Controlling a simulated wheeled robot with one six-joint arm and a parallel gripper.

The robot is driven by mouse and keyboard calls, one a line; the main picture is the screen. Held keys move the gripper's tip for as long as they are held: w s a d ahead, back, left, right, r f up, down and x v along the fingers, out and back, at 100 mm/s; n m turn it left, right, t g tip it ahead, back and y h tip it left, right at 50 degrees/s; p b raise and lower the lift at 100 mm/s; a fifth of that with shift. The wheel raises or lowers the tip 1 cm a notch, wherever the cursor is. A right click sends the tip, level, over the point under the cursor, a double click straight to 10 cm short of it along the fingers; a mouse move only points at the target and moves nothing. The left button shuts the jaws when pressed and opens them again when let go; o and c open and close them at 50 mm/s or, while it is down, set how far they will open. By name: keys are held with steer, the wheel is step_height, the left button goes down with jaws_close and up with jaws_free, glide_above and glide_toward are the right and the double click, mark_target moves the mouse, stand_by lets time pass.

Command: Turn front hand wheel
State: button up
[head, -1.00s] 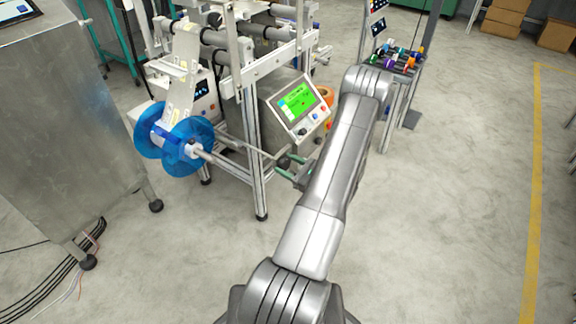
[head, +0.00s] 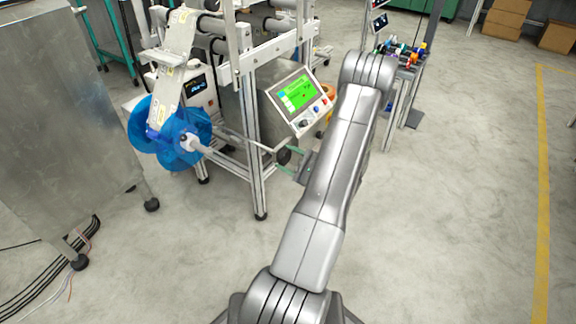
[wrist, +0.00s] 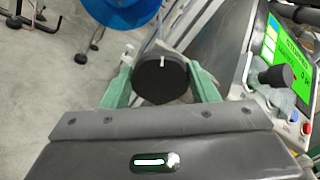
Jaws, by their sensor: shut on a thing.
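The front hand wheel, a round black knob with a white mark near its top edge, shows in the wrist view (wrist: 161,79) between the two green fingers of my gripper (wrist: 162,84). My gripper is shut on its sides. In the head view the dark knob (head: 284,156) sits by the machine's front frame, and my gripper (head: 283,161) reaches it from the right, partly hidden by my arm. The blue film reel (head: 170,136) is on a shaft to the left of the knob.
A control panel with a green screen (head: 297,93) stands just above the knob. In the wrist view a second black knob (wrist: 277,77) is on that panel. A metal cabinet (head: 60,110) stands at left. The floor at right is clear.

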steer(key=shift+f+n+b, duration=0.15)
steer(key=shift+n+b, duration=1.45)
steer(key=o, duration=1)
steer(key=shift+c, duration=0.2)
steer(key=shift+s, duration=0.1)
steer(key=p+v, duration=0.3)
steer(key=v, duration=1)
steer(key=shift+s+d, duration=0.2)
steer(key=shift+d, duration=0.1)
